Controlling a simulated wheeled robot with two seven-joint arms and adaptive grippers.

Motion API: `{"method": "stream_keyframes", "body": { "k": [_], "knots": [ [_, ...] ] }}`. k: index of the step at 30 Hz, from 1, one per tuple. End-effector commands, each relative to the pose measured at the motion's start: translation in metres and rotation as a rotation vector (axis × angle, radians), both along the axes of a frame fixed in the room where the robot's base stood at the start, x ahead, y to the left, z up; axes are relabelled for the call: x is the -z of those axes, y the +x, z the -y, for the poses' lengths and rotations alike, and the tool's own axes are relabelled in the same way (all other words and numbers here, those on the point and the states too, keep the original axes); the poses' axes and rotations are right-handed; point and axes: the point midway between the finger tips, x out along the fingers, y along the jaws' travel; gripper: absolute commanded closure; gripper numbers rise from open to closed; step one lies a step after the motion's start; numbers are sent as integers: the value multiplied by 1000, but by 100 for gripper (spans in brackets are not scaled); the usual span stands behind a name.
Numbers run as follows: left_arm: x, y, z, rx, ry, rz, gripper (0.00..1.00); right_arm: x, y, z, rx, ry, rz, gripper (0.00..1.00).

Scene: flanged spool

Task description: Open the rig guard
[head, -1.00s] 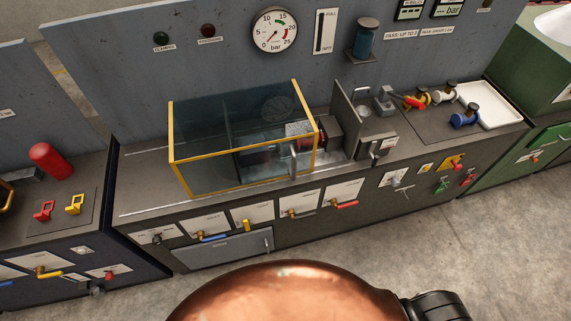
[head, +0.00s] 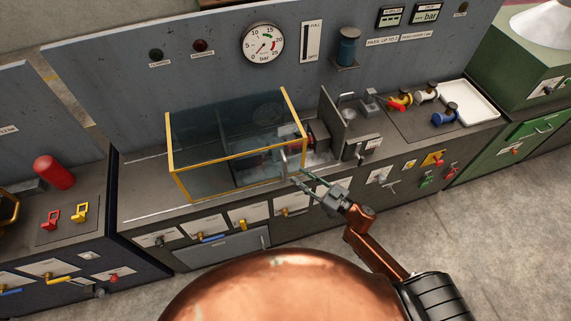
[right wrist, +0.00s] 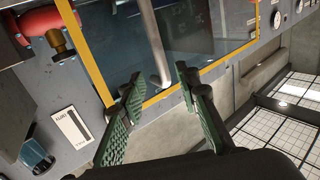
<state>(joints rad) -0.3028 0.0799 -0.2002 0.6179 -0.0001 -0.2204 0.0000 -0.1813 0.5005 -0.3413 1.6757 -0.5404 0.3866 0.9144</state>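The rig guard is a clear box with a yellow frame (head: 238,155) standing closed on the bench; its yellow edge also shows in the right wrist view (right wrist: 88,58). A grey bar handle (head: 284,162) stands on its front near the right end. My right gripper (head: 298,177) is just in front of and slightly right of this handle. Its green fingers (right wrist: 159,80) are spread apart in the right wrist view, with the handle (right wrist: 158,58) ahead between them. I cannot tell whether they touch it. My left gripper is out of view.
An upright grey plate (head: 335,121) stands right of the guard. Colored valves (head: 400,103) and a white tray (head: 470,101) lie farther right. Labelled panels with levers, including a yellow one (head: 243,225), line the bench front. A gauge (head: 263,43) hangs behind.

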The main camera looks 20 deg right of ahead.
Motion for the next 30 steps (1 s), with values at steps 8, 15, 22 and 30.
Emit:
{"method": "stream_keyframes", "body": {
  "k": [8,15,22,30],
  "knots": [
    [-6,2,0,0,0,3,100,-6,29,-24,-8,5,7,70],
    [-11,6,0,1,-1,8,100,-5,55,-42,-6,4,4,70],
    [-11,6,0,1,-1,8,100,-4,62,-47,-6,4,4,70],
    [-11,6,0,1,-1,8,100,-4,62,-47,-6,4,5,76]
  ]
}}
